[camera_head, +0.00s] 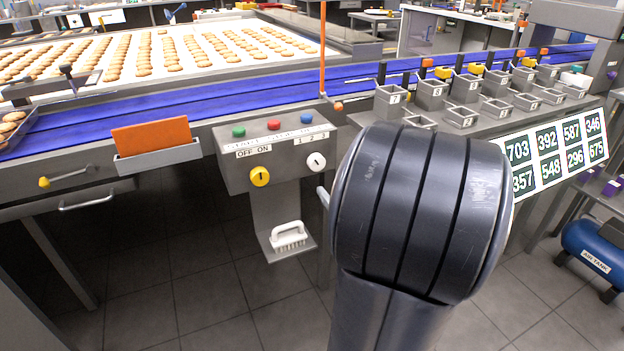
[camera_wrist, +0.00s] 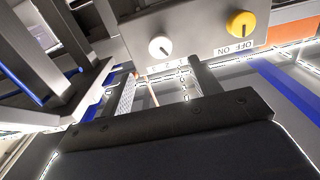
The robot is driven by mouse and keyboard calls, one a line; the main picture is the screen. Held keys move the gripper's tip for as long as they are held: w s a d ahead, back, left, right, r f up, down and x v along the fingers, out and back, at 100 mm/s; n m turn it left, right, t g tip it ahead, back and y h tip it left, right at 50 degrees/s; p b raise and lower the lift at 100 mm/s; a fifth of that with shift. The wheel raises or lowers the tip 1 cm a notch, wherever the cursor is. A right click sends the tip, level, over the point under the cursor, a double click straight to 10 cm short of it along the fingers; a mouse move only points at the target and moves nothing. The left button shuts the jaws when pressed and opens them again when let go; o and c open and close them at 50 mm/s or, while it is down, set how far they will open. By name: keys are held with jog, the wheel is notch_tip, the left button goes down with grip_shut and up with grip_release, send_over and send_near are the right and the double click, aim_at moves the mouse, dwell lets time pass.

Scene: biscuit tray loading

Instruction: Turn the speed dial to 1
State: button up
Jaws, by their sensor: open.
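The white speed dial (camera_head: 317,161) sits on the front of the grey control box (camera_head: 235,178), under the labels 1 2 3. Its short dark mark looks slanted, but I cannot tell which number it points to. The wrist view shows the box upside down, with the white dial (camera_wrist: 160,48) beyond my fingertips. My gripper (camera_wrist: 164,82) is open, its two fingers apart with nothing seen between them. The fingers look apart from the dial. In the head view my dark arm link hides the gripper, just right of the box.
A yellow OFF/ON dial (camera_head: 260,176) is left of the white one. Green, red and blue buttons (camera_head: 273,124) top the box. A white brush (camera_head: 288,235) lies on the shelf below. The blue conveyor (camera_head: 220,97) runs behind; several metal bins (camera_head: 433,93) stand at right.

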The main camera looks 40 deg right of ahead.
aim_at(318, 166)
jog(key=b+x, duration=0.2)
jog(key=x, duration=0.8)
jog(key=shift+w+d, duration=0.15)
jog(key=shift+w, duration=0.05)
jog(key=shift+c, duration=0.5)
jog(key=c, duration=0.9)
